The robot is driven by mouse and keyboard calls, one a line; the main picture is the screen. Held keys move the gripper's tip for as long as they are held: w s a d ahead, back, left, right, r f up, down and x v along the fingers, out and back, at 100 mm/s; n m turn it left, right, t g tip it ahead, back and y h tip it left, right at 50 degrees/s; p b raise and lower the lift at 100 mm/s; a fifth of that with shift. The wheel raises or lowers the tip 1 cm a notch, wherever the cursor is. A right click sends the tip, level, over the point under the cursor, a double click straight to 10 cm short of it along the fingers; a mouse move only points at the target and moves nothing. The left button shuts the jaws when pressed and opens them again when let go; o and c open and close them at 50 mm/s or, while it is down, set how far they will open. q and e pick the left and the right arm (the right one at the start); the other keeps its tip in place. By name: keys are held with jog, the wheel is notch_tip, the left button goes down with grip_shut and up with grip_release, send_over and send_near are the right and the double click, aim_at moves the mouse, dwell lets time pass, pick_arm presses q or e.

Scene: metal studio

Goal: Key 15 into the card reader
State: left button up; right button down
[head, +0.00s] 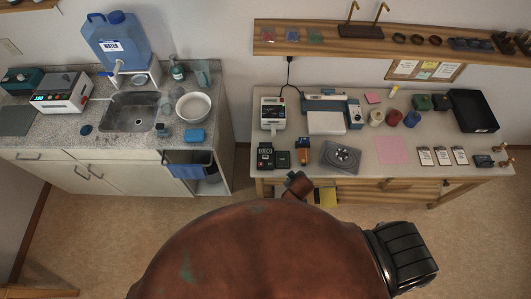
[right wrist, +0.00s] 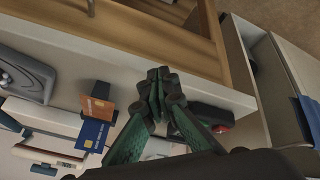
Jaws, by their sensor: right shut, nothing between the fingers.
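A dark device with a small lit display (head: 265,150), which looks like the card reader, sits at the front left of the right-hand table. A dark device with a red spot (right wrist: 213,114) shows partly behind the fingers. Its keys cannot be made out, and I cannot tell whether the fingertips touch anything. My left gripper is in neither view.
A holder with orange and blue cards (head: 304,145) stands right of the dark devices; the blue card (right wrist: 97,132) shows close to my right gripper. A white corded device (head: 272,112) is behind.

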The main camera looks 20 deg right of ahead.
jog(key=w+a+r+n+t+p, duration=0.3)
jog(key=w+a+r, duration=0.5)
jog(key=w+r, duration=0.5)
jog(key=shift+w+a+n+p, duration=0.3)
jog(key=shift+w+n+p, duration=0.1)
jog(key=shift+n+p, duration=0.1)
jog(key=b, duration=0.8)
send_over(265, 158)
notch_tip(265, 158, down, 8)
jog(key=shift+d+r, duration=0.1)
jog(key=shift+r, duration=0.05)
jog(key=shift+f, duration=0.5)
jog(key=shift+f, duration=0.15)
jog(key=shift+f, duration=0.25)
